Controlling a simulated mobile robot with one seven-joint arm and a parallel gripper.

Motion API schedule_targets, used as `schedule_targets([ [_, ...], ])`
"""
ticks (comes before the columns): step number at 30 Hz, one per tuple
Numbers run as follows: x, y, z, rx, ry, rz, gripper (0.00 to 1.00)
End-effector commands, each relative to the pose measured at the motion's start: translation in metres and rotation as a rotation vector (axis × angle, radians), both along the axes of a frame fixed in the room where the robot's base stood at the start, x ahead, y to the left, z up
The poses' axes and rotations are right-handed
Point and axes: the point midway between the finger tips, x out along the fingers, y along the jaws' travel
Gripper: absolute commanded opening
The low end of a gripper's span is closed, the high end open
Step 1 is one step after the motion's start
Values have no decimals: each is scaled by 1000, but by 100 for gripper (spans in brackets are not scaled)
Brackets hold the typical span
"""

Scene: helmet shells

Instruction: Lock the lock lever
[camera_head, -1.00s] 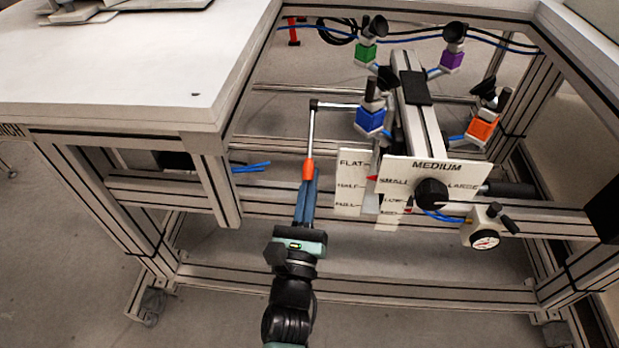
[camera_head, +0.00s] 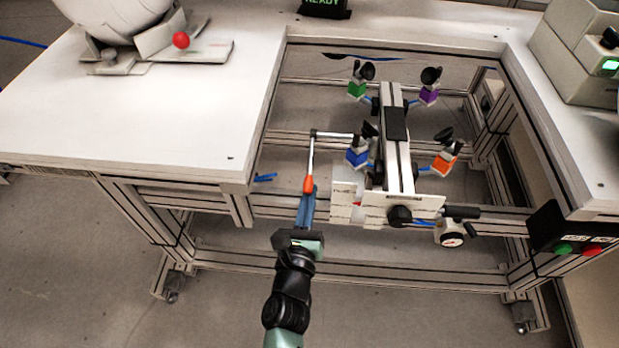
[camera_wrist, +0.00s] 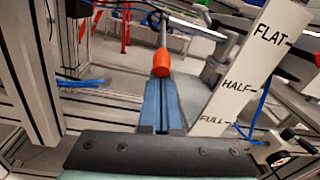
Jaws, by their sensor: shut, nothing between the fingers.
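A metal lever with an orange grip (camera_head: 308,184) hangs at the left of the fixture, from a rod that reaches to its frame. In the wrist view the orange grip (camera_wrist: 161,62) is right at the end of my fingers. My gripper (camera_head: 306,198) is shut, its long blue fingers together with nothing between them; the tips are at the lower end of the grip, and I cannot tell if they touch. A black handle (camera_head: 461,211) sticks out at the fixture's right front. No label shows which one is the lock lever.
A FLAT, HALF, FULL scale plate (camera_wrist: 240,75) stands just right of the lever. A pressure gauge (camera_head: 451,238) hangs below the black handle. The white bench (camera_head: 130,120) surrounds the fixture; a button box (camera_head: 570,235) is at right.

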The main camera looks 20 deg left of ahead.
Motion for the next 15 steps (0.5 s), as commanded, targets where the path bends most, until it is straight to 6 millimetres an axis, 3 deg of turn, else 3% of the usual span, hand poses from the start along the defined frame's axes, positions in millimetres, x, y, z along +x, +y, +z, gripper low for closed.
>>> schedule_targets([
  [1,-1,0,16,-4,19,-1,0],
  [15,-8,-2,38,-55,195,2,0],
])
